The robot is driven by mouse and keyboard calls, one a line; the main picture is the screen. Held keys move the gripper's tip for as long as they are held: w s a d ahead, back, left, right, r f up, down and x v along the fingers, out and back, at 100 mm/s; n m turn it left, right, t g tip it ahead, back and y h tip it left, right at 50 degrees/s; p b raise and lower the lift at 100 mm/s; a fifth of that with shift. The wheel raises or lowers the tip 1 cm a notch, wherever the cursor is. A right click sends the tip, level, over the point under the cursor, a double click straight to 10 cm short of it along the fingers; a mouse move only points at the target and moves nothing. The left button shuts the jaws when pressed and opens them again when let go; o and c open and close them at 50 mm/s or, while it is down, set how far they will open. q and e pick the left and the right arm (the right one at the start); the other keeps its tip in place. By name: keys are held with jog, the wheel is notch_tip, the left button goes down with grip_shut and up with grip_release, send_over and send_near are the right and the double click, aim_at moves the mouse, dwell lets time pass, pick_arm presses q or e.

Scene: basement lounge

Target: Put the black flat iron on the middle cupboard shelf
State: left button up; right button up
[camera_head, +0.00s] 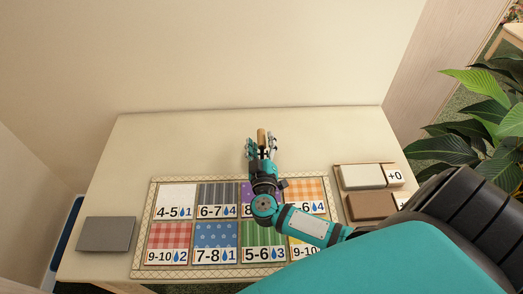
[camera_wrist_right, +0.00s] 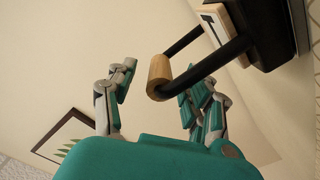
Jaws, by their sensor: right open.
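The black flat iron (camera_wrist_right: 262,35) shows in the right wrist view at upper right, with two black bars leading to a light wooden grip (camera_wrist_right: 160,76). My right gripper (camera_wrist_right: 157,88) is open, with one finger on each side of the grip and gaps visible. In the head view the wooden grip (camera_head: 261,136) sticks up between the fingertips of my right gripper (camera_head: 262,146); the iron's body is mostly hidden behind the gripper. My left gripper is not in view. The cupboard shelf is not in view.
The cream table (camera_head: 340,130) holds a mat (camera_head: 153,190) of patterned, numbered squares. A grey slab (camera_head: 106,234) lies at left; a white block (camera_head: 361,176) and a brown block (camera_head: 370,206) lie at right. A leafy plant (camera_head: 480,120) stands beyond the right edge. The table's back strip is clear.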

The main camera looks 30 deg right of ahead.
jog(key=shift+x, duration=0.75)
grip_shut()
jog(key=shift+r, duration=0.1)
